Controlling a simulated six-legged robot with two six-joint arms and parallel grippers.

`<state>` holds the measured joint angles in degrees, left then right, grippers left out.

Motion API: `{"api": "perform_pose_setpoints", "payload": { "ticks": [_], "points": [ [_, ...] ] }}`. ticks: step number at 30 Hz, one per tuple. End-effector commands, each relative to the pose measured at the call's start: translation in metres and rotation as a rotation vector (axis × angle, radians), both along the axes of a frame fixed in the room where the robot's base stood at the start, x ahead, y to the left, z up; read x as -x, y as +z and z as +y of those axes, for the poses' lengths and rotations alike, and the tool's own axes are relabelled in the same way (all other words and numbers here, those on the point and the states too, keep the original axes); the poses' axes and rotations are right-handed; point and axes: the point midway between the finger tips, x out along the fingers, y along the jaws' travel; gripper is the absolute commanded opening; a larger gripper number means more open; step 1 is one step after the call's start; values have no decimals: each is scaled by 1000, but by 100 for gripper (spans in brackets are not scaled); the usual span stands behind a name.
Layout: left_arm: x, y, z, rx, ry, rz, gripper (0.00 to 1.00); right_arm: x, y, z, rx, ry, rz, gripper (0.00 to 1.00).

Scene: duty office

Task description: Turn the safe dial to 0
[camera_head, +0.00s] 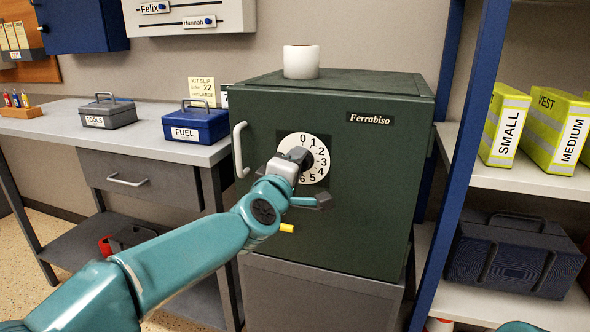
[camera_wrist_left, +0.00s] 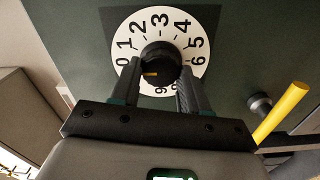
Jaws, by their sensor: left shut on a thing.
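The dark green safe (camera_head: 345,225) has a white numbered dial (camera_head: 320,153) on its door. In the head view the 0 is at the top of the dial, and numerals run clockwise from it. The left wrist view shows the dial (camera_wrist_left: 128,32) turned, with 0 at its left side. My left gripper (camera_head: 296,160) is shut on the dark dial knob (camera_wrist_left: 158,58), with a finger on each side of it. A small yellow mark shows on the knob; I cannot tell which numeral it points at. The gripper hides part of the dial. My right gripper is out of view.
A yellow bar (camera_wrist_left: 280,112) is close to the gripper's right in the left wrist view. A pale door handle (camera_head: 239,150) is left of the dial. Shelving with a blue post (camera_head: 462,170) is at right.

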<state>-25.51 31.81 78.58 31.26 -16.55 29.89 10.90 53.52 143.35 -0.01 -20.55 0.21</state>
Motion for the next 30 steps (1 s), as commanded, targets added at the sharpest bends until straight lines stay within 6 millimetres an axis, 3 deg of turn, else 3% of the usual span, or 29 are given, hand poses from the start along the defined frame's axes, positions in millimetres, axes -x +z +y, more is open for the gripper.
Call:
{"api": "perform_pose_setpoints", "payload": {
  "ticks": [16,17,18,19,30],
  "points": [
    [0,0,-1,24,-2,8,14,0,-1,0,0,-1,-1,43],
    [0,0,-1,24,-2,8,51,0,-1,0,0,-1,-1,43],
    [0,0,-1,24,-2,8,64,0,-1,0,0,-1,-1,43],
    [0,0,-1,24,-2,8,70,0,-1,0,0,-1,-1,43],
    [5,0,1,22,-1,7,70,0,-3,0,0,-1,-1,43]
  ]
}}
